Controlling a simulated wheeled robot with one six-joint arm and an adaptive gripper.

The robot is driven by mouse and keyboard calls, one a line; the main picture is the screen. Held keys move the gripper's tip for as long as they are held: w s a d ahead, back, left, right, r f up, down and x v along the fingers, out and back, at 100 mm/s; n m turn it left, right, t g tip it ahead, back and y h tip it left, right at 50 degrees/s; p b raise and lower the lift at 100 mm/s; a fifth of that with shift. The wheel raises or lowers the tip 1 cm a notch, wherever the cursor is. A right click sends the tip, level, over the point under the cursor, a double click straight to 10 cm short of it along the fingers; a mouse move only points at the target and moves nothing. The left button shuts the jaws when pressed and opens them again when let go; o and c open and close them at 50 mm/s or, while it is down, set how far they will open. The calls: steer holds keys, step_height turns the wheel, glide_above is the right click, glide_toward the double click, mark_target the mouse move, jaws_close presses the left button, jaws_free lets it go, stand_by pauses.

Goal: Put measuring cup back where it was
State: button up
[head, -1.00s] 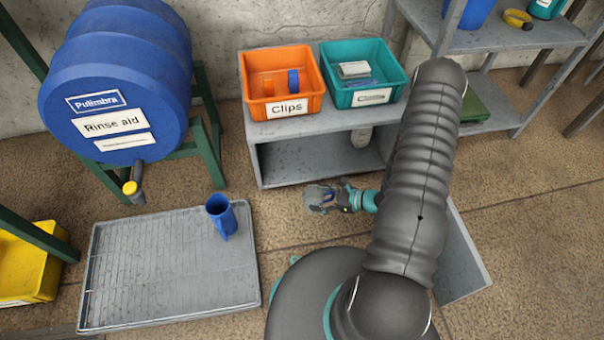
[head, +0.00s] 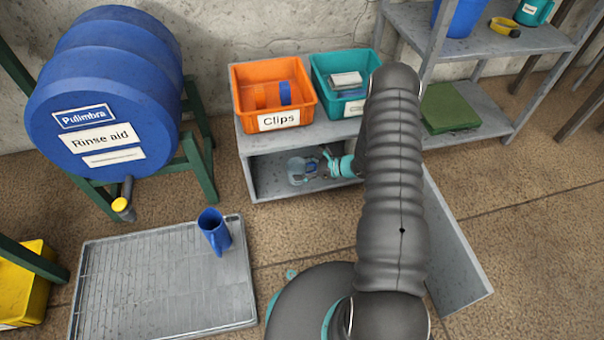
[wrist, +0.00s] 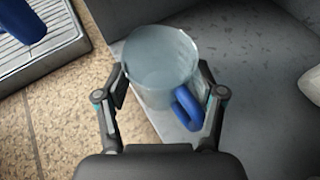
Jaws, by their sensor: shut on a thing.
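A clear measuring cup with a blue handle (wrist: 160,62) is held between the fingers of my gripper (wrist: 166,95) in the wrist view. Its open top is visible, and it looks roughly upright. In the head view the cup (head: 297,171) and my gripper (head: 322,168) are at the front opening of the low grey cabinet (head: 262,180). In the wrist view the cup overlaps the front edge of the cabinet floor (wrist: 255,65). Whether it touches that floor I cannot tell.
A blue jug (head: 214,231) stands on the grey drain tray (head: 160,290). The open cabinet door (head: 455,255) is at right. A whitish object (wrist: 314,85) stands inside the cabinet. An orange Clips bin (head: 272,121) and a teal bin (head: 330,75) sit on top.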

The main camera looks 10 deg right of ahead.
mark_target(306, 172)
steer(key=shift+w+f, duration=0.1)
steer(key=shift+w, duration=0.25)
steer(key=shift+f, duration=1.65)
steer(key=shift+b, duration=0.3)
steer(key=shift+f, duration=0.2)
steer(key=o, duration=1.2)
steer(key=shift+o, duration=0.2)
steer(key=shift+r, duration=0.15)
steer(key=shift+d+r, duration=0.1)
steer(key=shift+r, duration=0.1)
steer(key=v, duration=0.7)
steer(key=shift+s+d+p, duration=0.1)
steer(key=shift+s+p, duration=0.05)
steer(key=shift+p, duration=0.2)
